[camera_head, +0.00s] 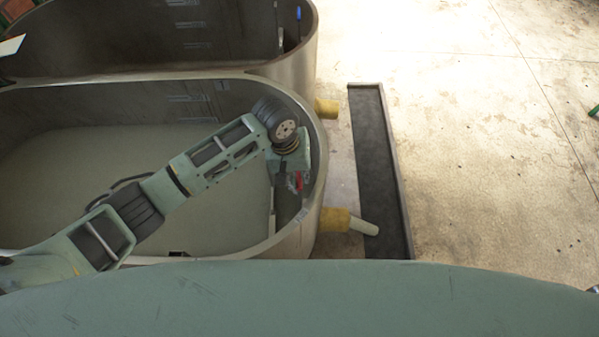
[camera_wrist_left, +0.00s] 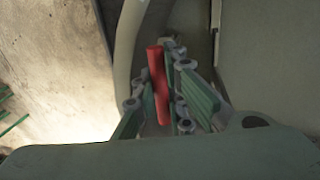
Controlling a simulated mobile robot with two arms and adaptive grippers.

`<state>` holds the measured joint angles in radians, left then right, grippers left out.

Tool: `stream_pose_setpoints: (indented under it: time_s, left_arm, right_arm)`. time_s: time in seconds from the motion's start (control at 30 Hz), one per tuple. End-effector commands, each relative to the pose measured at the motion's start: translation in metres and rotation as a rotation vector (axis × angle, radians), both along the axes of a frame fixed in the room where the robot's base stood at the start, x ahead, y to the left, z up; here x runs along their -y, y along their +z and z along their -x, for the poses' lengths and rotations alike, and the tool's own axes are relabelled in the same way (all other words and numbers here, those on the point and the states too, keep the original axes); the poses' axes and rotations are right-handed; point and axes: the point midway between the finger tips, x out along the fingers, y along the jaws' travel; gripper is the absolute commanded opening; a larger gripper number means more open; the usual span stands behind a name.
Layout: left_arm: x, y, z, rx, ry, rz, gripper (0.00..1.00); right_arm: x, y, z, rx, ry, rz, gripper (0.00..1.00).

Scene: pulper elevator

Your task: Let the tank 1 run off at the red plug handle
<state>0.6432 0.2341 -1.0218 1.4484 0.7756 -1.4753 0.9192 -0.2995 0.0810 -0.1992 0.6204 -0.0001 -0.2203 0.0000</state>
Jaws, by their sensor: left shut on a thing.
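The near tank (camera_head: 322,160) is an oval metal tub with grey-green contents (camera_head: 120,165). My left arm reaches over it from the left. My left gripper (camera_head: 291,186) is inside its right end, shut on the red plug handle (camera_head: 299,180). In the left wrist view, the red handle (camera_wrist_left: 157,88) is a bar between the green fingers of the left gripper (camera_wrist_left: 162,80). The plug under the handle is hidden. A pale green stream (camera_head: 365,227) comes from the near tank's yellow outlet (camera_head: 335,219) towards the dark channel (camera_head: 376,160). My right gripper is out of view.
A second tank (camera_head: 306,45) stands directly behind, with a yellow outlet (camera_head: 327,109) showing no stream. The channel has a raised rim on the floor. The concrete floor (camera_head: 480,130) to the right is mostly clear. My own green body fills the bottom.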

Motion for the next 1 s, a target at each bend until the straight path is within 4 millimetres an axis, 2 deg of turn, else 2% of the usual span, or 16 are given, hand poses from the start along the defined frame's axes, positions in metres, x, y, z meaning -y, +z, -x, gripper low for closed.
stream_pose_setpoints:
  time_s: [0.03, 0.4, 0.43, 0.5, 0.83, 1.0]
  left_arm:
    - [0.000, 0.010, -0.002, 0.006, 0.002, 0.002, 0.00]
    - [0.000, 0.009, -0.003, 0.008, 0.002, 0.002, 0.00]
    - [0.000, 0.009, -0.003, 0.009, 0.002, 0.002, 0.14]
    - [0.000, 0.008, -0.003, 0.008, 0.002, 0.002, 0.20]
    - [0.000, 0.009, -0.001, 0.004, 0.001, 0.001, 0.20]
    - [-0.003, 0.026, -0.002, 0.005, 0.000, 0.003, 0.20]
  right_arm:
    - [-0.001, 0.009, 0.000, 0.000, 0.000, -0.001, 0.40]
    - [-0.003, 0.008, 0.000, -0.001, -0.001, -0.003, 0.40]
    - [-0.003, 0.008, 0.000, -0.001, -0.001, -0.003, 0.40]
    - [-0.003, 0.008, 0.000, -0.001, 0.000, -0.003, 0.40]
    - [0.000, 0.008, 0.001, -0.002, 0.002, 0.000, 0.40]
    - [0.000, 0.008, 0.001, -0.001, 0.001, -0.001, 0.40]
